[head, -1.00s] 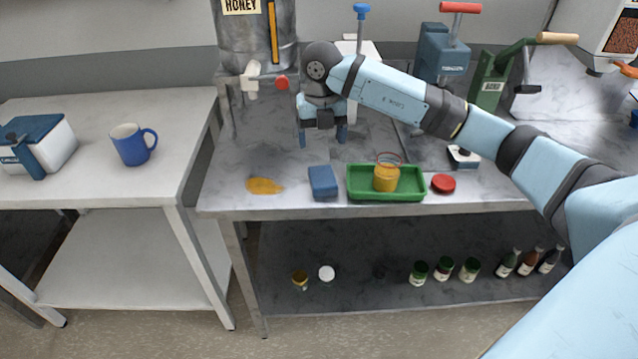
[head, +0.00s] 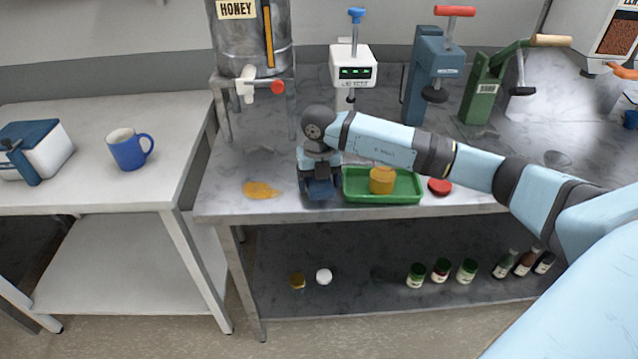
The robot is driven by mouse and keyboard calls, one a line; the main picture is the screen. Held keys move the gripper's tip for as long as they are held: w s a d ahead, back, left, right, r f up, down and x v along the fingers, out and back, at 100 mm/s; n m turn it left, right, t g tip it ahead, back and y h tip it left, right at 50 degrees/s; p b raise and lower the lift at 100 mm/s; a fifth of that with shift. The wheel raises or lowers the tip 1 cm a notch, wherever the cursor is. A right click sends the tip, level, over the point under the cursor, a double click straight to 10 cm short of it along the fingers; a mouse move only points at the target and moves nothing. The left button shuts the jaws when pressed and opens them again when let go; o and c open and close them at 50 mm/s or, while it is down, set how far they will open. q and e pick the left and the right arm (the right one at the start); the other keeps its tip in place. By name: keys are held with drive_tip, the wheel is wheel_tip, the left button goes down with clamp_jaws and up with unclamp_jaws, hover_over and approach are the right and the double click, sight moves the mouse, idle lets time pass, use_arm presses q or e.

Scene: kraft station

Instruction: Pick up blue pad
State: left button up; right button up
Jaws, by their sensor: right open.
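The blue pad (head: 321,189) lies on the metal table near its front edge, between an orange spill and a green tray. It is largely covered by my right gripper (head: 319,190), which points down right over it. The right gripper's fingers are open around or just above the pad; I cannot tell whether they touch it. My left gripper is not in view.
The green tray (head: 352,195) with a honey-coloured jar (head: 381,181) stands close to the right. A red lid (head: 440,186) lies beyond it. The orange spill (head: 260,190) is to the left. A honey tank (head: 252,45) and presses stand behind.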

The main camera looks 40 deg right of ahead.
drive_tip(key=c, duration=0.7)
drive_tip(key=shift+r, duration=0.15)
wheel_tip(320, 180, up, 20)
